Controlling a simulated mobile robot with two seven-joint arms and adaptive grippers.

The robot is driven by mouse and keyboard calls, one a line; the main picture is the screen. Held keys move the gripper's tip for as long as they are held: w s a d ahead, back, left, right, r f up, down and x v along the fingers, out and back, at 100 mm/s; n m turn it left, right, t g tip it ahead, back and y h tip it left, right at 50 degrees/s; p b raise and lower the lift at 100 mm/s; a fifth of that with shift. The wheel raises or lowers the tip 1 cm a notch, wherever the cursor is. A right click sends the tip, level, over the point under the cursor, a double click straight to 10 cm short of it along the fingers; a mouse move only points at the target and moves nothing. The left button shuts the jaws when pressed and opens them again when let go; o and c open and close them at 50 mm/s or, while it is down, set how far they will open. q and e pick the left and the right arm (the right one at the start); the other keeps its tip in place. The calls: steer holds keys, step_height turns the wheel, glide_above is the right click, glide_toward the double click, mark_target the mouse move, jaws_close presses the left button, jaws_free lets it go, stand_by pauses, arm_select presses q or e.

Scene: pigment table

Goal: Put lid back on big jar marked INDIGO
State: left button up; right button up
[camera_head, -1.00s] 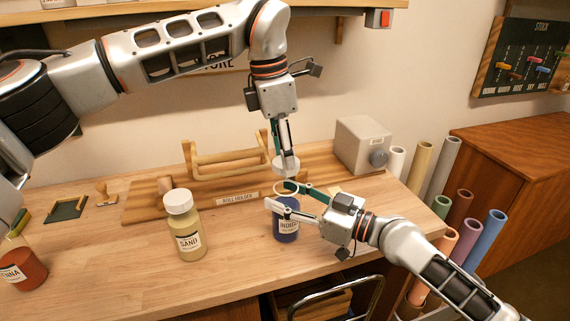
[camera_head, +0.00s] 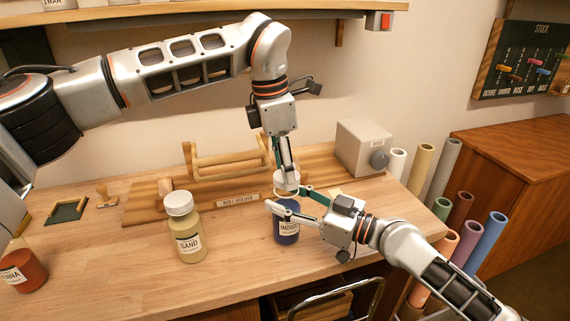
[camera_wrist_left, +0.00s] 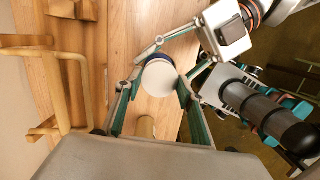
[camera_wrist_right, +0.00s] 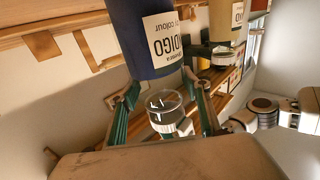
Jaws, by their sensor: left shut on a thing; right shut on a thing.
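The big dark blue jar marked INDIGO (camera_head: 287,236) stands upright near the table's front edge. It shows upside down in the right wrist view (camera_wrist_right: 143,35). My right gripper (camera_head: 283,198) is shut around its clear neck (camera_wrist_right: 165,101). My left gripper (camera_head: 286,180) points down from above, shut on a white round lid (camera_head: 286,190). The lid is over the jar's mouth, roughly in line with it. It covers most of the jar in the left wrist view (camera_wrist_left: 160,78). I cannot tell whether lid and neck touch.
A lidded SAND jar (camera_head: 187,235) stands to the left, and a red-brown pot (camera_head: 23,271) at the far left. A wooden roll holder (camera_head: 232,160) and a grey box (camera_head: 362,146) are behind. The tabletop between the pot and the SAND jar is clear.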

arm_select(q)
steer(key=shift+f, duration=0.75)
stand_by(0.5)
steer(key=m, duration=0.4)
steer(key=shift+w+g, duration=0.1)
steer(key=shift+g, duration=0.2)
steer(key=m, duration=0.4)
steer(key=shift+m+g, duration=0.3)
steer(key=m, duration=0.3)
steer(key=m+y, duration=0.1)
steer(key=m, duration=0.2)
steer(key=shift+w+d+g, duration=0.1)
steer(key=shift+g, duration=0.2)
steer(key=m, duration=0.4)
steer(key=shift+m+y, duration=0.3)
steer(key=shift+m, duration=0.1)
steer(key=o, duration=0.8)
